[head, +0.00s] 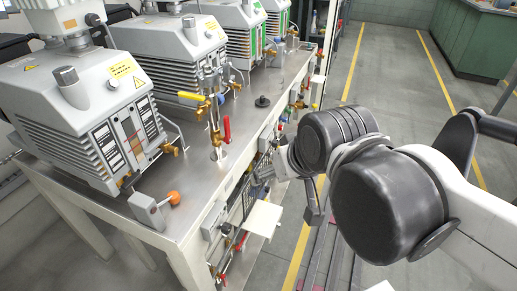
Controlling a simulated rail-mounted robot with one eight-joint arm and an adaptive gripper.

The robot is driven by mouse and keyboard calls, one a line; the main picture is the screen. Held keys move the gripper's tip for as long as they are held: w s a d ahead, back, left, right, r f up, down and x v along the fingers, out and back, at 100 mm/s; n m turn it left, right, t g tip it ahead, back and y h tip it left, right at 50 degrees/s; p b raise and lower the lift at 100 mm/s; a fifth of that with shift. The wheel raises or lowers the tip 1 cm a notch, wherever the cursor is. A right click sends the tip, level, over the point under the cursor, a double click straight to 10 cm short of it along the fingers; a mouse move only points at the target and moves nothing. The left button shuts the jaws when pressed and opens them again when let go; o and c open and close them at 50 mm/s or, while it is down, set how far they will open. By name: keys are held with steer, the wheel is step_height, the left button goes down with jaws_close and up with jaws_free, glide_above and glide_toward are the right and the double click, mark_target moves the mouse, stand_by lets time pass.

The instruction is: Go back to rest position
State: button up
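My arm reaches in from the right edge in the head view, with its large black joints in front of the bench's right side. My gripper (264,174) is small and partly hidden behind the arm, close to the front panel of the pump bench (190,212). I cannot tell whether its fingers are apart or closed, or whether it touches the panel. No held object can be made out.
Several grey vacuum pumps (75,110) stand on the metal bench. Yellow-handled (192,96) and red-handled (227,130) valves rise near its edge. A white plate (264,219) juts from the panel. Open floor (385,65) with yellow lines lies right; a green cabinet (470,40) stands behind.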

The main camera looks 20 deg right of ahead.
steer(key=shift+s+f, duration=0.15)
steer(key=shift+s, duration=0.3)
steer(key=shift+o, duration=0.5)
step_height(320, 180, up, 8)
steer(key=p, duration=0.8)
steer(key=shift+p, duration=0.35)
